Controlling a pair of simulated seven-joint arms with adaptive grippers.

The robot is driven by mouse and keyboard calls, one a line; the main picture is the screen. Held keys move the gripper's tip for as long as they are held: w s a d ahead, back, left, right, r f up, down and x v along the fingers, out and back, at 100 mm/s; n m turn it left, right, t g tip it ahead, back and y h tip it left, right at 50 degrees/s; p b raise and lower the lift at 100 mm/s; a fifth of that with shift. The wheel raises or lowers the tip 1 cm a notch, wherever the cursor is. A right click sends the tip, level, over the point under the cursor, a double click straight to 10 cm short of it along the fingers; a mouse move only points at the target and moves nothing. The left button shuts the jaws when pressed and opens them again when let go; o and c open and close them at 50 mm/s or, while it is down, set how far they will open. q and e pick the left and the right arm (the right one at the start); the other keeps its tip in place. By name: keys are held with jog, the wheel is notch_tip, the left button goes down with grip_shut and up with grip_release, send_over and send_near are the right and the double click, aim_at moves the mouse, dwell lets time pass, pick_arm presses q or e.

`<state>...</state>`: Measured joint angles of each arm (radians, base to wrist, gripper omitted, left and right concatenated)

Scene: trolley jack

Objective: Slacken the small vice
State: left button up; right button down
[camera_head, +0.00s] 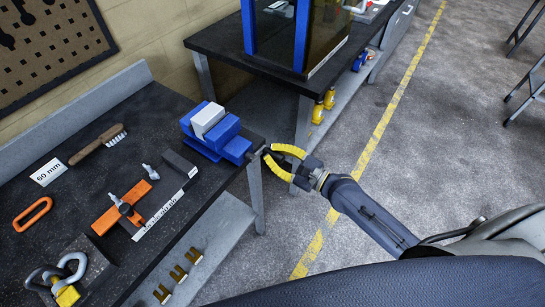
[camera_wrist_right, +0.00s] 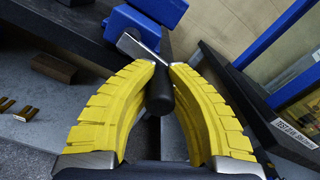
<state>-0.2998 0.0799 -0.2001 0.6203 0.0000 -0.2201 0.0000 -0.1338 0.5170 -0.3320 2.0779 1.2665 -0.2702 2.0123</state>
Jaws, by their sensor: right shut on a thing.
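The small blue vice (camera_head: 213,131) stands at the right end of the dark workbench, with a light grey block (camera_head: 208,118) between its jaws. In the right wrist view part of the blue vice (camera_wrist_right: 146,18) shows at the top, with a metal crank arm (camera_wrist_right: 137,46) leading to a dark round handle (camera_wrist_right: 159,92). My right gripper (camera_head: 268,152) has yellow ribbed fingers. It is shut on the dark handle, beyond the bench edge; the right wrist view shows the fingers (camera_wrist_right: 161,80) on either side of it. My left gripper is not in view.
The workbench (camera_head: 75,125) holds a wooden brush (camera_head: 97,144), an orange ring (camera_head: 33,214), an orange clamp (camera_head: 122,206), shackles (camera_head: 60,275) and a dark block (camera_head: 179,164). A second table (camera_head: 225,40) with a blue frame stands behind.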

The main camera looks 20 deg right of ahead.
aim_at(271, 155)
notch_tip(271, 155, up, 2)
jog(key=n, duration=0.4)
jog(key=shift+r+n, duration=0.25)
jog(key=shift+n, duration=0.05)
jog(key=n, duration=0.1)
jog(key=r+n, duration=0.1)
jog(key=n, duration=0.2)
jog(key=shift+s+a+r+n, duration=0.3)
jog(key=shift+a+r, duration=0.1)
jog(key=n, duration=0.2)
jog(key=a+r+n, duration=0.1)
jog(key=shift+s+n, duration=0.3)
jog(key=shift+s, duration=0.05)
jog(key=s+a+f+n, duration=0.1)
jog(key=s+a+n, duration=0.1)
jog(key=n, duration=0.8)
jog(key=s+a+f+n, duration=0.2)
jog(key=a+n, duration=0.1)
jog(key=n, duration=0.7)
jog(key=shift+s+a+n, duration=0.3)
jog(key=shift+s+a, duration=0.1)
jog(key=c, duration=1.2)
grip_release()
